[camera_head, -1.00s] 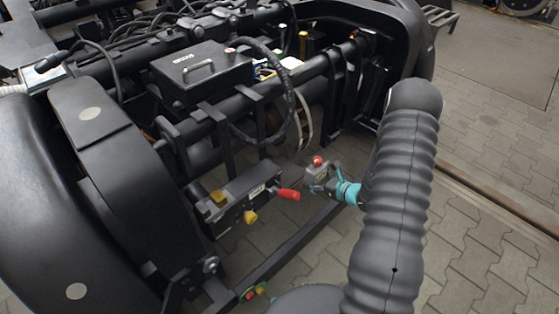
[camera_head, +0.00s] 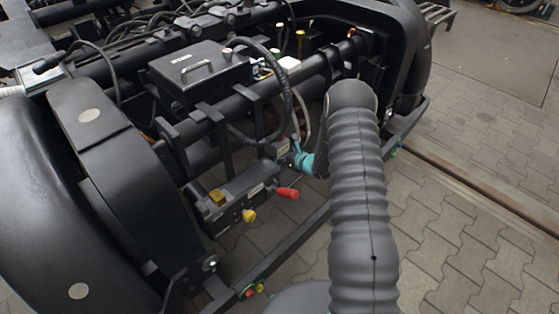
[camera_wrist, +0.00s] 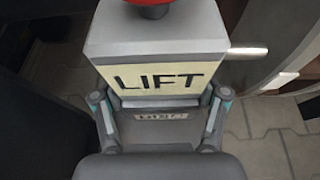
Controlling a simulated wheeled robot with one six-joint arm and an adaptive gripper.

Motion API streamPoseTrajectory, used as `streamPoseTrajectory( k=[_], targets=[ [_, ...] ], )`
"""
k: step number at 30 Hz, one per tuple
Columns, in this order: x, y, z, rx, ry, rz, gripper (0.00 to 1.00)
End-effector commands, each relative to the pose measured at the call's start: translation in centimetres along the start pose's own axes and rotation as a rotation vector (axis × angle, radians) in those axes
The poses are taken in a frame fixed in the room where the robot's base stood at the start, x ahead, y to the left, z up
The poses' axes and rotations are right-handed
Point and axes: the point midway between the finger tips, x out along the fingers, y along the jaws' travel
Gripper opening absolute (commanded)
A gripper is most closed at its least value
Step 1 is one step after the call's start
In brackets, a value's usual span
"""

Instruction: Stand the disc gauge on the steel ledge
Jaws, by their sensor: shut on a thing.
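My gripper (camera_head: 301,159), with teal parts, is shut on a grey box (camera_wrist: 157,48) that has a cream LIFT label, a red top and a pale pin on its right side. The wrist view shows a fingertip of my gripper (camera_wrist: 160,100) at each lower side of the box. In the head view the box (camera_head: 282,148) is small and partly hidden, close to the black bogie frame. I cannot tell whether it touches anything. No separate disc gauge can be made out, and I cannot tell which surface is the steel ledge.
A black case (camera_head: 200,72) sits on the frame above. A looped black hose (camera_head: 286,95) hangs nearby. Open paving (camera_head: 460,240) lies to the right.

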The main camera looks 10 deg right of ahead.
Motion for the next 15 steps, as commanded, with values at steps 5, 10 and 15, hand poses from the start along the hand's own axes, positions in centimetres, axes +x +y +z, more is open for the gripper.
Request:
streamPoseTrajectory(
  k=[5,10,15],
  targets=[
    [0.4,0.0,-0.2,0.0,-0.003,0.0,0.03],
    [1.1,0.0,-2.0,0.002,-0.002,0.0,0.03],
    [1.5,-0.1,-3.0,-0.001,-0.004,-0.001,0.03]
  ],
)
